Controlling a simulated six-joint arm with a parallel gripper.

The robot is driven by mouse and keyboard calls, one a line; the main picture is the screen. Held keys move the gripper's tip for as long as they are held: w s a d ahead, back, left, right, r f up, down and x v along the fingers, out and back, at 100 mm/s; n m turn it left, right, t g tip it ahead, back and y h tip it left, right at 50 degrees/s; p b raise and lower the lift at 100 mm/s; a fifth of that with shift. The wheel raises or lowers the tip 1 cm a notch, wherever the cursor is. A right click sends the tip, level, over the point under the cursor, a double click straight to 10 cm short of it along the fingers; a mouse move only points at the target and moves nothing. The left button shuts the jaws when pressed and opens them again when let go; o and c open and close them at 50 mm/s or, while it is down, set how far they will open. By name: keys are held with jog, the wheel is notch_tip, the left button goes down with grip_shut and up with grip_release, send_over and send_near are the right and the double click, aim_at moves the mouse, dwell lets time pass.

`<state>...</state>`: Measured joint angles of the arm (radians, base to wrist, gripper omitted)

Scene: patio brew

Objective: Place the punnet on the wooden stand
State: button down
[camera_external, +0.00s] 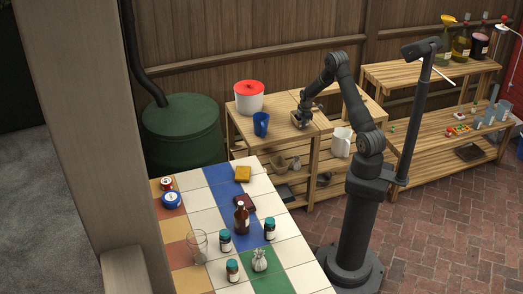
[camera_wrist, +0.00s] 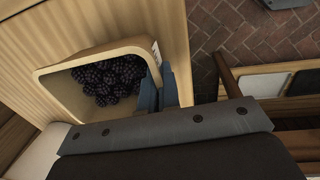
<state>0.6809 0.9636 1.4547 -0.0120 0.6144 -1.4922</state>
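The punnet (camera_wrist: 80,62) is a pale tan, open box with dark berries (camera_wrist: 112,80) in it. In the wrist view it fills the left middle, close to my gripper (camera_wrist: 160,92). The two blue-grey fingers sit at its right wall, one on the inner side and one on the outer side, and appear shut on that wall. In the external view my gripper (camera_external: 301,119) is low over the wooden stand (camera_external: 285,128), and the punnet is small and partly hidden there. I cannot tell whether the punnet rests on the wood.
A white jug (camera_external: 341,142) is to the right. The tiled table (camera_external: 215,215) in front holds several jars and bottles. Brick floor (camera_wrist: 225,30) shows beyond the wood's edge.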

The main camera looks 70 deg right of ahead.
jog(key=shift+f, duration=0.6)
jog(key=shift+f, duration=0.1)
jog(key=c, duration=1.7)
grip_release()
jog(key=r, duration=0.8)
jog(key=s+a+r, duration=0.1)
jog(key=r, duration=0.3)
jog(key=shift+r, duration=0.1)
